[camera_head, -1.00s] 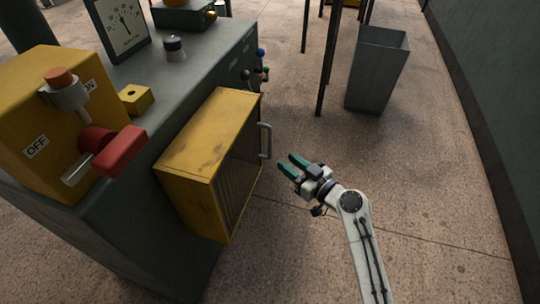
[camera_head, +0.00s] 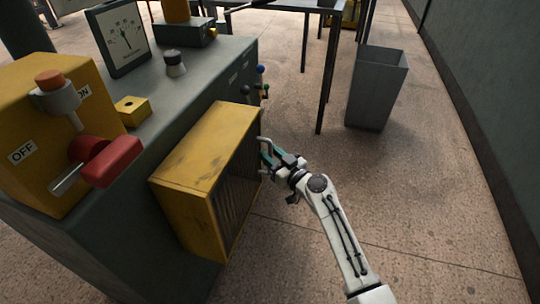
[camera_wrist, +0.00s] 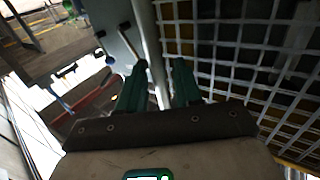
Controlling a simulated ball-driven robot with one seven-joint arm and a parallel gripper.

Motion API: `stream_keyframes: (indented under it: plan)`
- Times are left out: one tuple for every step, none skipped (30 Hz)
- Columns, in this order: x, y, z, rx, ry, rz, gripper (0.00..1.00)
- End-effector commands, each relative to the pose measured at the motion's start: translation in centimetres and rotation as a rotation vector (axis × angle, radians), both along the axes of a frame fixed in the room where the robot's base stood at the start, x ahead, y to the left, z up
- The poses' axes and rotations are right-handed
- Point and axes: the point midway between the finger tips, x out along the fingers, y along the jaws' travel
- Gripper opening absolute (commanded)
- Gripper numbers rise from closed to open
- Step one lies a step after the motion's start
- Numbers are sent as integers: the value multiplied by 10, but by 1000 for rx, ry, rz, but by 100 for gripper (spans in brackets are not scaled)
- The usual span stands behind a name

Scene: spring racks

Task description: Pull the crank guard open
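The crank guard (camera_head: 195,160) is a yellow box with a mesh face (camera_wrist: 225,50), mounted on the dark green machine's side. A grey bar handle (camera_head: 262,140) stands out from its edge. My gripper (camera_head: 268,153) is at this handle, to the right of the guard. In the wrist view, its two green fingers (camera_wrist: 162,75) are apart, with the handle bar (camera_wrist: 148,35) running between them. Gaps show between the bar and the fingers, so it does not look clamped. The guard appears closed, and the crank behind it is hidden.
The machine's top (camera_head: 150,85) carries a dial gauge (camera_head: 124,36) and a yellow switch box (camera_head: 55,125) with a red lever (camera_head: 110,160). Small ball-tipped levers (camera_head: 260,80) stick out beyond the guard. A grey bin (camera_head: 378,88) stands at the back right. The floor right of my arm is clear.

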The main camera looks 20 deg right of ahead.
Motion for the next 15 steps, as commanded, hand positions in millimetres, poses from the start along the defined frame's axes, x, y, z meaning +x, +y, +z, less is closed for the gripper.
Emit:
stream_keyframes:
  plan:
    - [2,1,0,0,0,1,34]
    - [3,1,0,0,0,1,34]
    - [4,2,0,0,0,1,34]
    - [4,2,0,0,0,1,34]
    - [4,2,0,0,0,1,34]
    - [4,2,0,0,0,1,34]
    - [4,2,0,0,0,1,34]
    - [4,2,0,0,0,1,34]
    - [4,2,0,0,0,1,34]
    - [4,2,0,0,0,1,34]
    - [4,2,0,0,0,1,32]
    - [4,2,0,0,0,1,29]
    - [4,2,0,0,0,1,26]
    - [4,2,0,0,0,1,23]
    - [4,2,0,0,0,1,19]
